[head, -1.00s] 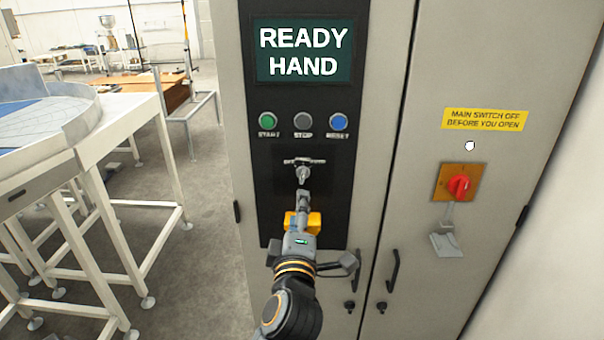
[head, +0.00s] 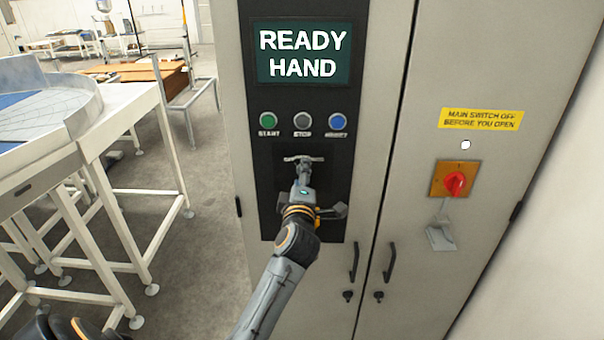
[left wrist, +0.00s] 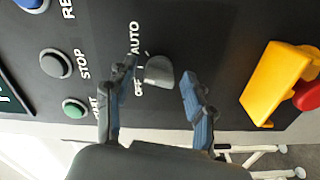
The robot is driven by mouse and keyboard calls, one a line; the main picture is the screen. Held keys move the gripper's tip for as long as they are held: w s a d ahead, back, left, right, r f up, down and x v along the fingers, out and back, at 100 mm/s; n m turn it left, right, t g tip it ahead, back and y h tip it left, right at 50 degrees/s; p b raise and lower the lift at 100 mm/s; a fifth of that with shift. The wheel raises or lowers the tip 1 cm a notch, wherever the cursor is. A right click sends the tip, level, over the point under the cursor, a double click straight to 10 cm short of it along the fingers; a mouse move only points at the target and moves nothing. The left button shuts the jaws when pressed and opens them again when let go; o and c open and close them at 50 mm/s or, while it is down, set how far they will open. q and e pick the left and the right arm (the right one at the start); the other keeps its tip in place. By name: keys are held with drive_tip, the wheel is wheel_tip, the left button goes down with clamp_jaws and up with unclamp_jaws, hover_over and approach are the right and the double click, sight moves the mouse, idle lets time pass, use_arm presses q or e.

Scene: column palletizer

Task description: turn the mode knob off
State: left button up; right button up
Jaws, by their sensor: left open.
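The mode knob (left wrist: 158,72) is a grey knob on the black panel, with AUTO and OFF lettering beside it in the left wrist view. In the head view my gripper covers most of it. My left gripper (left wrist: 157,82) is open, with one blue-grey finger on each side of the knob; I cannot tell whether either touches it. In the head view my left gripper (head: 303,168) is at the panel below the buttons. The display (head: 304,53) reads READY HAND. My right gripper is not in view.
Green start (head: 268,119), grey stop (head: 302,120) and blue reset (head: 337,121) buttons sit above the knob. A red main switch (head: 455,184) is on the right door. White-framed tables (head: 150,100) stand left.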

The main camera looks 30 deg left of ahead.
use_arm(q)
clamp_jaws()
drive_tip(key=shift+n, duration=0.3)
drive_tip(key=n, duration=0.5)
drive_tip(key=shift+n, duration=0.3)
drive_tip(key=n, duration=0.6)
drive_tip(key=shift+n, duration=0.3)
idle(0.4)
unclamp_jaws()
drive_tip(key=shift+w, duration=0.1)
